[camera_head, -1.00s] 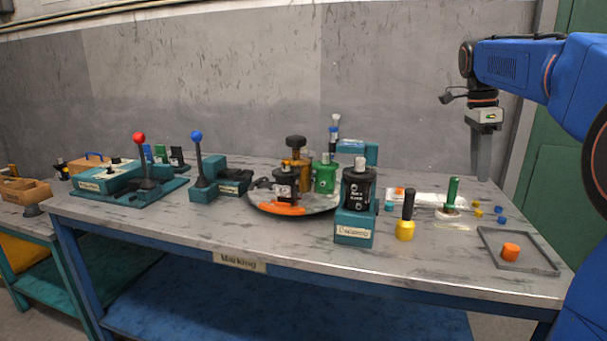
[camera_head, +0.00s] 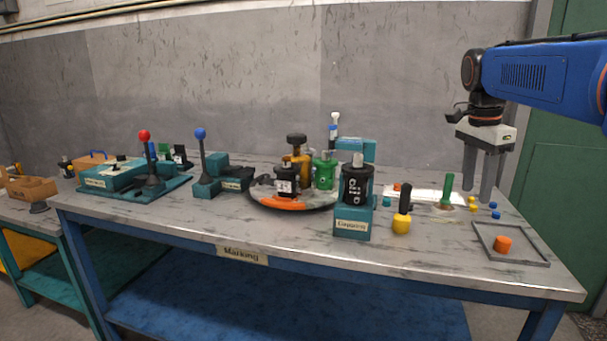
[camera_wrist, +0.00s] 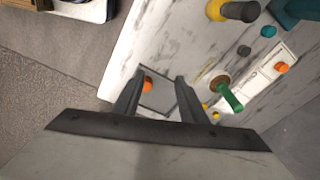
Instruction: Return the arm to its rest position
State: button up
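My gripper (camera_head: 479,186) hangs at the right of the head view, fingers pointing down, above the right end of the workbench (camera_head: 300,244). Its two fingers are apart with nothing between them. In the wrist view the gripper (camera_wrist: 157,84) also shows spread fingers. Behind and below them lies a grey square tray (camera_wrist: 160,97) with an orange cap (camera_wrist: 147,84) in it. My blue arm reaches in from the right edge of the head view.
A black-and-yellow tool (camera_head: 402,212), a green-handled stamp (camera_head: 447,188) and small blue and yellow caps lie near the gripper. A black motor (camera_head: 356,182) stands on a teal "Capping" block (camera_head: 352,224). A round turntable (camera_head: 262,199) carries several motors. Lever presses stand at left.

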jog(key=s+a+f+n+t, duration=0.1)
jog(key=s+a+f+n, duration=0.2)
jog(key=s+f+n, duration=0.2)
jog(key=s+a+f+n+t+y, duration=0.1)
jog(key=s+a+f+n, duration=0.3)
jog(key=s+f, duration=0.6)
jog(key=s+a+f+n+t, duration=0.2)
jog(key=s+a+f+n, duration=0.1)
jog(key=s+f+n, duration=0.4)
jog(key=shift+s+a+f+n, duration=0.2)
jog(key=shift+s+a+n, duration=0.15)
jog(key=shift+s, duration=0.9)
